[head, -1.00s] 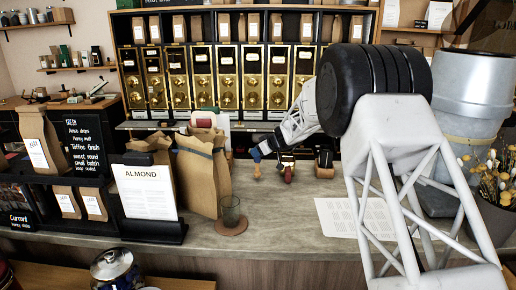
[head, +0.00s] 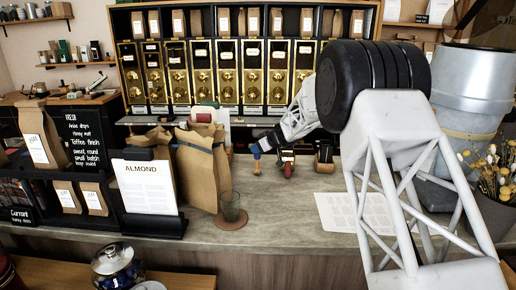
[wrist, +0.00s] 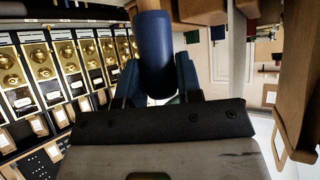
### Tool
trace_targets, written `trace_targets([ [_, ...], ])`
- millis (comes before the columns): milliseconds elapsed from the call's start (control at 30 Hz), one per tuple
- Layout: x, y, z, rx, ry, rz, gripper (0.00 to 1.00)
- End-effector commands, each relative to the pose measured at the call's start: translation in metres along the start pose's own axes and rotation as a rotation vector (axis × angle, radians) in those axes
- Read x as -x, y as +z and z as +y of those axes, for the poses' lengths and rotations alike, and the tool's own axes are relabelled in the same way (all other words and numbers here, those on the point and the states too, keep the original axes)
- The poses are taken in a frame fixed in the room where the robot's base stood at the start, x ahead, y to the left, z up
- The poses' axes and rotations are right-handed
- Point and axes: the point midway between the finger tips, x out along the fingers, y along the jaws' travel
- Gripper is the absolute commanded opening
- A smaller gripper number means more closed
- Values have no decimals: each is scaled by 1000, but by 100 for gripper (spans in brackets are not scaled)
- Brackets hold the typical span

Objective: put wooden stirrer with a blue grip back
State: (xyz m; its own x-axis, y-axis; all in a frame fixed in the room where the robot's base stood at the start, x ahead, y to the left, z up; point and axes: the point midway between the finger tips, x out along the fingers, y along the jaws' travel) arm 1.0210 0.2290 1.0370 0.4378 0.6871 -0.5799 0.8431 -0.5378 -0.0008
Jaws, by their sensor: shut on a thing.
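The wooden stirrer with a blue grip shows in the head view (head: 256,152) above the counter, in front of the bins. My gripper (head: 263,146) is shut on its blue grip, and the stirrer hangs roughly upright with a wooden end below. In the wrist view the blue grip (wrist: 155,55) stands between the two blue fingers of my gripper (wrist: 158,82), with a bit of wood at the top edge. The rest of the stirrer is hidden or out of view there.
Beside my gripper are a small red item (head: 288,167) and a dark-topped wooden block (head: 324,158). Paper bags (head: 203,170), an ALMOND card (head: 150,187) and a glass on a coaster (head: 231,224) stand left. A printed sheet (head: 355,212) lies right. The front counter between is clear.

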Motion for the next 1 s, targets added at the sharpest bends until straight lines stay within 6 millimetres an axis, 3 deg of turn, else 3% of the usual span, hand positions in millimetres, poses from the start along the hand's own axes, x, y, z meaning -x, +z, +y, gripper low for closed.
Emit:
trace_targets([
  [733, -4, 6, 0, 0, 0, 0, 2],
  [767, -4, 6, 0, 0, 0, 0, 37],
  [933, -4, 6, 0, 0, 0, 0, 62],
  [1000, -4, 6, 0, 0, 0, 0, 62],
])
